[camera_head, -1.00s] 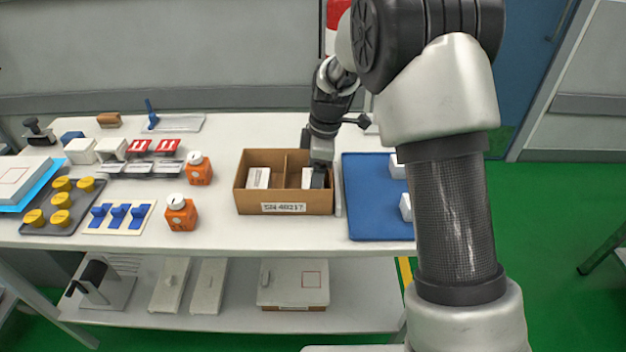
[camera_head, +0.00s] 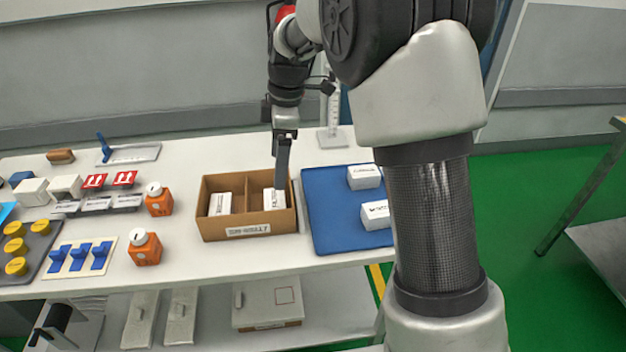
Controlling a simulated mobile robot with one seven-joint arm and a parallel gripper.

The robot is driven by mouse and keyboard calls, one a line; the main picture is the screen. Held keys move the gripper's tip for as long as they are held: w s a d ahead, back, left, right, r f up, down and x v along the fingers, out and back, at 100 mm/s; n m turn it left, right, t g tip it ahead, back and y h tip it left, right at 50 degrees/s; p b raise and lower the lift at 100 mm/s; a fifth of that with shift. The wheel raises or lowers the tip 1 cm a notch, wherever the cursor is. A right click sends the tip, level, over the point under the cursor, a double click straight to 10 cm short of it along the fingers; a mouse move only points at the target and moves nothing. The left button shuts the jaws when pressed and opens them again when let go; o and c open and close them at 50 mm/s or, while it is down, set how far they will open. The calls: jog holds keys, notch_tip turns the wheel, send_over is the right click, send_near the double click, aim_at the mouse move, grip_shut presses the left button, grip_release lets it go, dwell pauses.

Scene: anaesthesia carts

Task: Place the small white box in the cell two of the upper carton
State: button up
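The upper carton (camera_head: 246,232) is an open brown box on the table top, split by a divider into a left and a right cell. A small white box (camera_head: 220,204) stands in the left cell. Another small white box (camera_head: 274,199) stands in the right cell. My gripper (camera_head: 282,180) points down over the right cell, with its fingertips close to the white box there. The fingers overlap in this view, so I cannot tell whether they are open or touching the box. Two more small white boxes (camera_head: 364,177) (camera_head: 376,214) lie on the blue mat (camera_head: 322,222) right of the carton.
Orange bottles (camera_head: 145,249) with white caps stand left of the carton. Blue switches (camera_head: 80,257), yellow knobs (camera_head: 16,246) and red-topped holders (camera_head: 96,181) are further left. A white upright stand (camera_head: 332,138) is behind the mat. A closed carton (camera_head: 268,303) sits on the lower shelf.

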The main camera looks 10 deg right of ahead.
jog(key=s+d+r+m+t, duration=0.1)
jog(key=s+d+r+m, duration=0.25)
jog(key=s, duration=0.25)
jog(key=s+d+r+m+t+h, duration=0.1)
jog(key=s+d+r+m+t, duration=0.15)
jog(key=s+r+m, duration=0.3)
jog(key=s+d+r+m+t, duration=0.1)
jog(key=s+d+r+m, duration=0.25)
jog(key=s, duration=0.35)
jog(key=s+d+f+m+t, duration=0.1)
jog(key=s+d+f+m, duration=0.1)
jog(key=s+m, duration=0.3)
jog(key=s, duration=0.3)
jog(key=shift+s+d+h, duration=0.2)
jog(key=shift+d+h, duration=0.2)
jog(key=shift+f+m, duration=0.1)
jog(key=shift+m, duration=0.15)
